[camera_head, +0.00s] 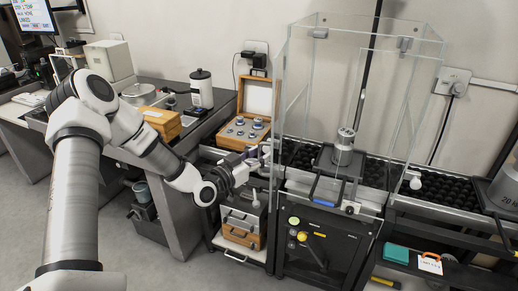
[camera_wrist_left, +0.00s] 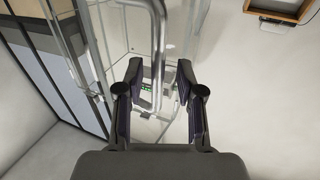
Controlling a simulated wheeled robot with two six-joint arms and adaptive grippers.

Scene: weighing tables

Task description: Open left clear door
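The clear enclosure (camera_head: 345,28) stands on the dark roller conveyor, with a metal weight (camera_head: 344,147) on a dark plate inside. Its left clear door (camera_head: 297,85) is a transparent panel at the left side; I cannot tell if it is fully closed. My left gripper (camera_head: 264,158) is at that door's left edge. In the left wrist view my left gripper (camera_wrist_left: 158,85) has its fingers apart on either side of a shiny metal handle bar (camera_wrist_left: 159,45), with gaps seeming to show beside it. The door's handle is mostly hidden by the gripper in the head view. My right gripper is not in view.
A wooden case of weights (camera_head: 243,131) stands open just behind and left of the enclosure. A wooden box (camera_head: 161,122) and a white canister (camera_head: 202,88) are on the left table. A black control cabinet (camera_head: 318,243) is below the enclosure. The floor at the front left is clear.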

